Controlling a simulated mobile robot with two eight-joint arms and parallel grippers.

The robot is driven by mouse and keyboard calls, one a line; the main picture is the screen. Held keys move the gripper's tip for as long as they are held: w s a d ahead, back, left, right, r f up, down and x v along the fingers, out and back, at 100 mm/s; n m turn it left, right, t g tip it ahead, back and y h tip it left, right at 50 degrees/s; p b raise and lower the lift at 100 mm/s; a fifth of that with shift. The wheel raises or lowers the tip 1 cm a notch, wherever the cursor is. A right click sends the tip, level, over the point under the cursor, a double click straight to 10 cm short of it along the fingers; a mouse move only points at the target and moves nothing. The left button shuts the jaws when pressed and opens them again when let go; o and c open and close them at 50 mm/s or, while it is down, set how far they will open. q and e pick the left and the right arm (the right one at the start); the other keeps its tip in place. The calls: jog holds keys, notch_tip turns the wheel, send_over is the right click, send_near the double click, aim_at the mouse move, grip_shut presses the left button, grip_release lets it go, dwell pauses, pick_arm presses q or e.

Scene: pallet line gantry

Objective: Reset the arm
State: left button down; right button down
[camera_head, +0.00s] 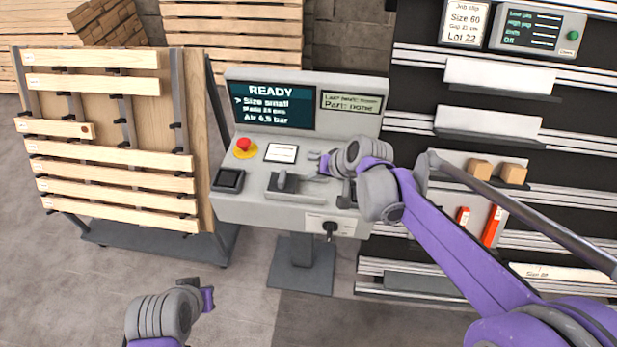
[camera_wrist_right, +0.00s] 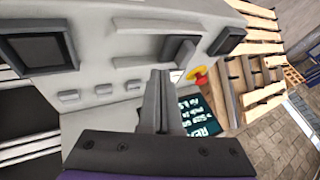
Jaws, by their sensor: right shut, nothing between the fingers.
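My right arm (camera_head: 440,235) reaches in from the right over the grey control console (camera_head: 240,212). My right gripper (camera_head: 322,163) is shut and empty above the console's right part, near a grey lever block (camera_head: 283,183). In the right wrist view the shut fingers (camera_wrist_right: 160,74) point at the console face, which appears turned around. Whether they touch it I cannot tell. My left gripper (camera_head: 208,298) is low at the bottom left, in front of the console and apart from it; its finger opening is not clear.
The console has a READY screen (camera_head: 272,106), a red stop button (camera_head: 243,144) and a dark square pad (camera_head: 229,180). A slatted wooden rack (camera_head: 110,165) stands left. A dark rail wall (camera_head: 400,100) with small boxes (camera_head: 479,170) stands right.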

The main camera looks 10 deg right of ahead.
jog(key=v, duration=0.3)
jog(key=shift+d+r, duration=0.1)
jog(key=shift+d, duration=0.15)
jog(key=shift+s, duration=0.1)
jog(key=s+d+f+n+h, duration=0.1)
jog(key=s+d+f+h, duration=0.1)
jog(key=s, duration=0.9)
jog(key=s+d+f+n+h, duration=0.1)
jog(key=s+d+f, duration=0.3)
jog(key=s, duration=0.7)
jog(key=shift+s+d+h, duration=0.3)
jog(key=shift+d+h, duration=0.15)
jog(key=shift+h, duration=0.15)
